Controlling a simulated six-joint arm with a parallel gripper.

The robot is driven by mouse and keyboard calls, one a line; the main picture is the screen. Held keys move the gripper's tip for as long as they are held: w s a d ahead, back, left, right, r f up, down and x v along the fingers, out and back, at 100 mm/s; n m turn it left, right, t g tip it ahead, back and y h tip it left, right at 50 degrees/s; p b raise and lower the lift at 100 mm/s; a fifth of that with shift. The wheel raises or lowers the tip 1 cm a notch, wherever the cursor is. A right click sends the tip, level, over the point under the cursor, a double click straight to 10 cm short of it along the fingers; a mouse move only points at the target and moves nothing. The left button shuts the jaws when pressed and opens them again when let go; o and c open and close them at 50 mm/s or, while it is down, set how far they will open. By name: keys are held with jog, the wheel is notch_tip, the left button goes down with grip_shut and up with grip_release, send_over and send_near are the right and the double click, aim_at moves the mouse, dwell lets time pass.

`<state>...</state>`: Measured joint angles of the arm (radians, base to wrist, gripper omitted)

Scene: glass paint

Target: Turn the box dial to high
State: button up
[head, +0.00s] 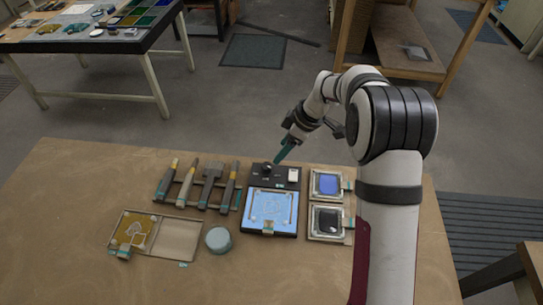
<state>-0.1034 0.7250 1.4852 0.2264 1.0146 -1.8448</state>
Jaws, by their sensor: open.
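The light box (252,199) sits on the table, with a black control strip along its far edge and a glowing blue panel in front. A small dark dial (267,167) appears on the strip, left of a white block (293,175); its setting is too small to read. My gripper (281,155) has teal fingers pointing down and left, just right of the dial. It is open, and nothing shows between its fingers. I cannot tell whether a fingertip touches the dial or the strip.
A rack of brushes and tools (197,188) lies left of the box. An open shallow case (176,238) and a round grey-blue lidded pot (218,239) are at the front left. Two framed panes, blue (328,184) and dark (327,222), stand close on the right. Bare table lies in front.

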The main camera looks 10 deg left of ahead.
aim_at(269, 167)
jog(key=x, duration=0.9)
jog(key=shift+f, duration=0.2)
grip_shut()
